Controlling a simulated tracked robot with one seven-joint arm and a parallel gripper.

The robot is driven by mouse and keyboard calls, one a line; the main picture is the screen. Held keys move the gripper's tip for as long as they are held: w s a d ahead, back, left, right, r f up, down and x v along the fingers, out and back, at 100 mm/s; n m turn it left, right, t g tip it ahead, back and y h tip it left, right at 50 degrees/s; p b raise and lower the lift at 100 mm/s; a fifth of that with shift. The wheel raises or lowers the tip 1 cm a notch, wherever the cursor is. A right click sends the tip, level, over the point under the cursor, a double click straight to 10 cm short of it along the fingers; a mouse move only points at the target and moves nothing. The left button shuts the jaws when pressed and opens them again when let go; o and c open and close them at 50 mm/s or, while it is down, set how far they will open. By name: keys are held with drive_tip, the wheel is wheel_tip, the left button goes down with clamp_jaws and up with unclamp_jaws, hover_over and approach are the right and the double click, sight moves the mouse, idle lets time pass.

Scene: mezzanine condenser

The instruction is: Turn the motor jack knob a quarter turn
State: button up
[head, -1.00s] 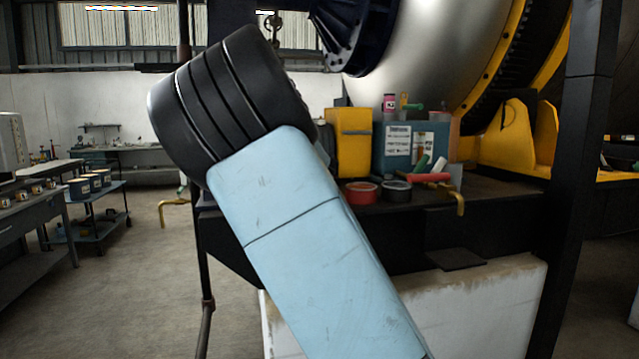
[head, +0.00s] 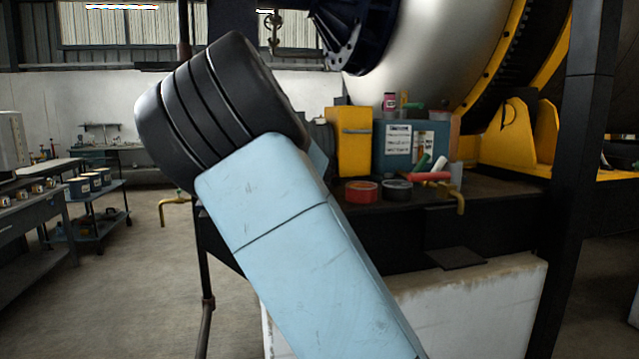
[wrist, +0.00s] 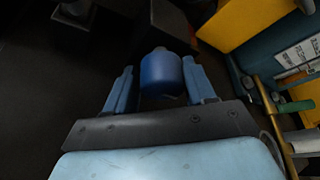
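In the wrist view, a blue cylinder (wrist: 162,76), which looks like the motor jack knob, stands ahead of my gripper (wrist: 158,82). The two blue fingers are spread, one on each side of it in the picture. The right finger looks close to the cylinder, and a dark gap shows between it and the left finger. I cannot tell whether the fingers reach around it in depth. In the head view my arm hides the gripper and the knob.
A dark bench (head: 490,190) holds a yellow box (head: 355,142), a blue box (head: 435,140), a red tape roll (head: 361,191) and a black tape roll (head: 397,189). A brass tap (head: 458,200) sits at its front edge. A black post (head: 580,180) stands right. Open floor lies left.

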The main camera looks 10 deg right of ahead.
drive_tip(key=shift+r, duration=0.1)
drive_tip(key=shift+v, duration=6.05)
drive_tip(key=shift+s+a+r, duration=0.1)
drive_tip(key=shift+s+a, duration=0.1)
drive_tip(key=shift+s, duration=0.5)
drive_tip(key=shift+s, duration=0.1)
